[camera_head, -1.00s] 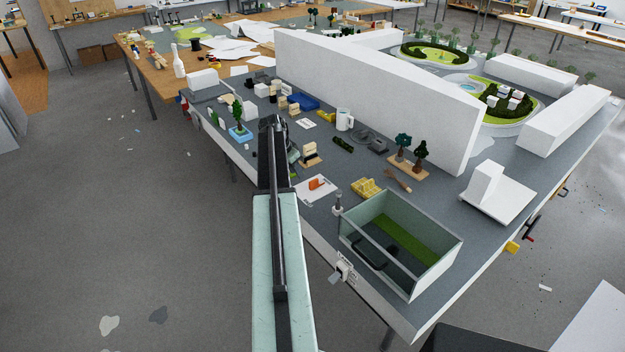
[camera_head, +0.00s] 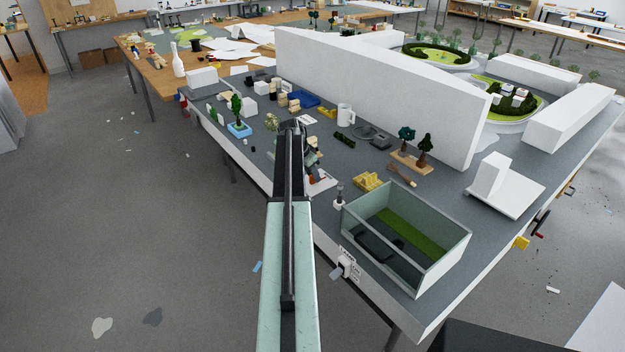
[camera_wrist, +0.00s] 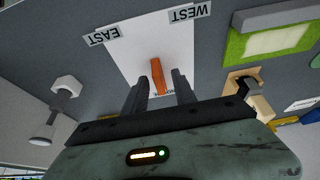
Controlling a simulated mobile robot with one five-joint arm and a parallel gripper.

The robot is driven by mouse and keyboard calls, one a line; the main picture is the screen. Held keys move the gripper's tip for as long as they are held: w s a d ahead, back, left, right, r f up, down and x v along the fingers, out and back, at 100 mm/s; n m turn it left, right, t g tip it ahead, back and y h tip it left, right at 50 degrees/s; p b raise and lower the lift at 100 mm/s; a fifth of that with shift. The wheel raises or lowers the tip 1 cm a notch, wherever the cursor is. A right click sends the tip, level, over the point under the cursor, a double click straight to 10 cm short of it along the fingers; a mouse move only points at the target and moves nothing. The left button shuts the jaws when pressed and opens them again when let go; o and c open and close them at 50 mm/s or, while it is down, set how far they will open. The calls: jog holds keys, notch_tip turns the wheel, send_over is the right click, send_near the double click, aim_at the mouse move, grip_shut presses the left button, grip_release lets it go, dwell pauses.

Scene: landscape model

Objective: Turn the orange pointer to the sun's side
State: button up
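In the wrist view an orange pointer (camera_wrist: 158,77) lies on a white card (camera_wrist: 135,45). Labels reading EAST (camera_wrist: 103,36) and WEST (camera_wrist: 188,13) stand at the card's far corners; other lettering near the pointer's near end is partly hidden. My gripper (camera_wrist: 159,85) is open. Its two dark fingers stand apart, one on each side of the pointer's near end, with gaps visible. I cannot make out a sun.
In the wrist view a white hexagonal piece (camera_wrist: 67,86) stands left of the card, and a wooden piece (camera_wrist: 250,92) right of it. In the head view a yellow block (camera_head: 368,181) and an open-topped box (camera_head: 440,262) stand to the right, before a long white wall (camera_head: 380,95).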

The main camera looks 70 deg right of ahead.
grip_shut()
jog(key=shift+a, duration=0.1)
jog(key=shift+n, duration=0.3)
